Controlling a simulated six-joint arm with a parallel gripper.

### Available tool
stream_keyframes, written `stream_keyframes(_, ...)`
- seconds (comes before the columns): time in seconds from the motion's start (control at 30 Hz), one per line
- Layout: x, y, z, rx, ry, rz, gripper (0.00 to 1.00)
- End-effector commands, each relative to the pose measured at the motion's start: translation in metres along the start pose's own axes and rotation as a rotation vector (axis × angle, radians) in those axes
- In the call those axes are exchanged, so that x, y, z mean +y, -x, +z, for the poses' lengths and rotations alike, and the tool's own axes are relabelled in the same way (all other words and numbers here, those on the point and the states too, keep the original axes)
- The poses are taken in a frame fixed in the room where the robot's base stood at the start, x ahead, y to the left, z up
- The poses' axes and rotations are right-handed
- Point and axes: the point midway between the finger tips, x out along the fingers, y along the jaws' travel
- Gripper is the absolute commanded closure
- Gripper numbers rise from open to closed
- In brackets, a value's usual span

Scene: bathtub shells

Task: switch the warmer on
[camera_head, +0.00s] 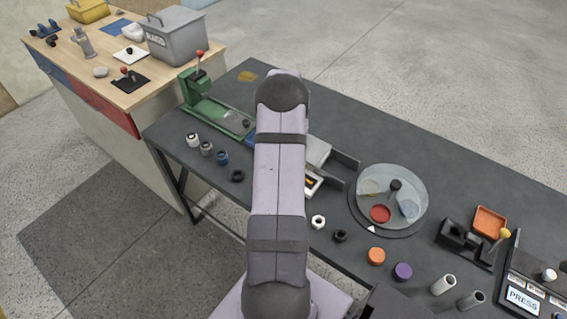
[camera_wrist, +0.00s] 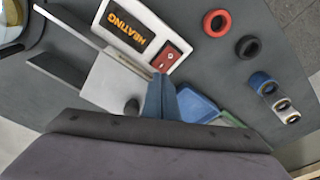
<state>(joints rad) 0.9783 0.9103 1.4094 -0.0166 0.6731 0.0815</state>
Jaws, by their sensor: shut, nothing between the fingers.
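The warmer's white control panel (camera_wrist: 113,13) shows in the wrist view, with a black display (camera_wrist: 131,27) reading "HEATING" in lit orange letters. Beside the display is a red rocker switch (camera_wrist: 172,56). My gripper (camera_wrist: 161,80) is shut and empty, its blue fingertips close to the switch's lower edge in the picture. I cannot tell whether they touch it. A pale grey plate (camera_wrist: 115,85) lies next to the panel. In the head view my arm covers most of the warmer (camera_head: 312,183) and hides my gripper.
Red (camera_wrist: 217,23) and black (camera_wrist: 248,47) rings lie near the panel. A round turntable (camera_head: 410,180) stands to the right, and a green lever press (camera_head: 205,100) to the left. Small caps and cylinders line the table's front edge. A wooden bench (camera_head: 130,95) adjoins at left.

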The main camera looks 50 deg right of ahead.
Motion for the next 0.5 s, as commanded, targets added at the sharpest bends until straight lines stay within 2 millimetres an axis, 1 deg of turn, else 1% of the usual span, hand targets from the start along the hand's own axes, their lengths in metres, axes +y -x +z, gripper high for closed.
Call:
stream_keyframes(0.03, 0.000, 0.006, -0.001, 0.001, 0.000, 0.000, 1.00)
stream_keyframes(0.3, 0.000, 0.026, -0.004, 0.002, 0.000, 0.000, 1.00)
stream_keyframes(0.5, 0.000, 0.034, -0.005, 0.000, 0.000, 0.000, 1.00)
